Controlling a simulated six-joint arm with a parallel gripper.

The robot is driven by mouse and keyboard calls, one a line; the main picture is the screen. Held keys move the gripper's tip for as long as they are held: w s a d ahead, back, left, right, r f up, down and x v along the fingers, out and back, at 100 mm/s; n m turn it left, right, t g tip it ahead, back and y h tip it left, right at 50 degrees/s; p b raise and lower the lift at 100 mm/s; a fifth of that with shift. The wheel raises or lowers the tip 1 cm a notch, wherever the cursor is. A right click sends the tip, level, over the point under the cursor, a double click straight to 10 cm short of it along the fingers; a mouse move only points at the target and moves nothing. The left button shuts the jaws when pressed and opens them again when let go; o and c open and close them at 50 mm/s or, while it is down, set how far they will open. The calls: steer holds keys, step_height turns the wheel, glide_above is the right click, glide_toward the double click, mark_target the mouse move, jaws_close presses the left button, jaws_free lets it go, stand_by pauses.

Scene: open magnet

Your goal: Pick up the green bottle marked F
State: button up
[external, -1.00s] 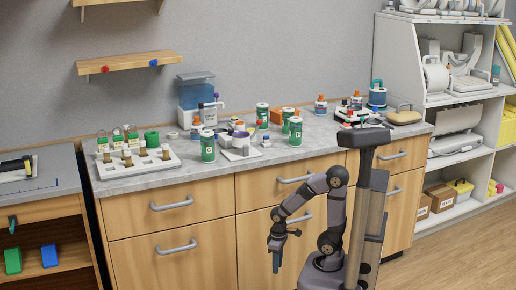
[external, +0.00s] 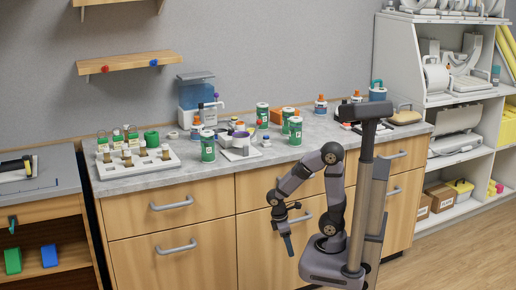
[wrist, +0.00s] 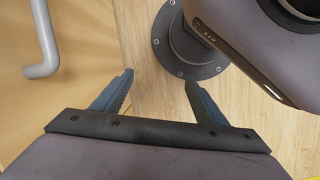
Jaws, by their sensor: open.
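Several green bottles with white caps and white letter labels stand on the grey counter. One green bottle (external: 208,147) is near the front edge, another green bottle (external: 295,131) is further right, and a third green bottle (external: 262,116) is further back. The letters are too small to read surely, so I cannot tell which is F. My gripper (external: 289,250) hangs low in front of the drawers, below the counter top and apart from all bottles. In the wrist view my gripper (wrist: 157,76) is open, with nothing between its fingers; no bottle shows there.
The counter (external: 250,168) also holds a white rack (external: 137,164) of vials at left, a blue-and-white dispenser (external: 197,97) behind and several orange-capped bottles. Drawer handles (external: 294,179) stick out from the cabinet front. Wooden floor lies under my gripper.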

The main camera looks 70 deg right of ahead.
mark_target(293, 124)
steer(key=w+d+r+n+g+h+p, duration=0.1)
steer(key=d+r+n+h+p, duration=0.35)
steer(key=r+p, duration=0.65)
steer(key=d+r+n+g+h+p, duration=0.1)
steer(key=d+r+n+h+p, duration=0.2)
steer(key=d+r+n+p, duration=0.8)
steer(key=w+r+h+p, duration=0.1)
steer(key=r+h+p, duration=0.35)
steer(key=r, duration=1.35)
steer(key=w+d+r+m+h, duration=0.1)
steer(key=d, duration=0.2)
steer(key=w+d+r+m+h+p, duration=0.1)
steer(key=w+d+m, duration=0.1)
steer(key=d, duration=0.2)
steer(key=w+d+r+m+h+p, duration=0.1)
steer(key=w+d+r, duration=0.1)
steer(key=d, duration=0.1)
steer(key=shift+d+r+m, duration=0.1)
steer(key=shift+d+m, duration=0.15)
steer(key=shift+d, duration=0.15)
steer(key=shift+w+d+m+t+h, duration=0.2)
steer(key=shift+d+m+t+h, duration=0.15)
steer(key=shift+d, duration=0.35)
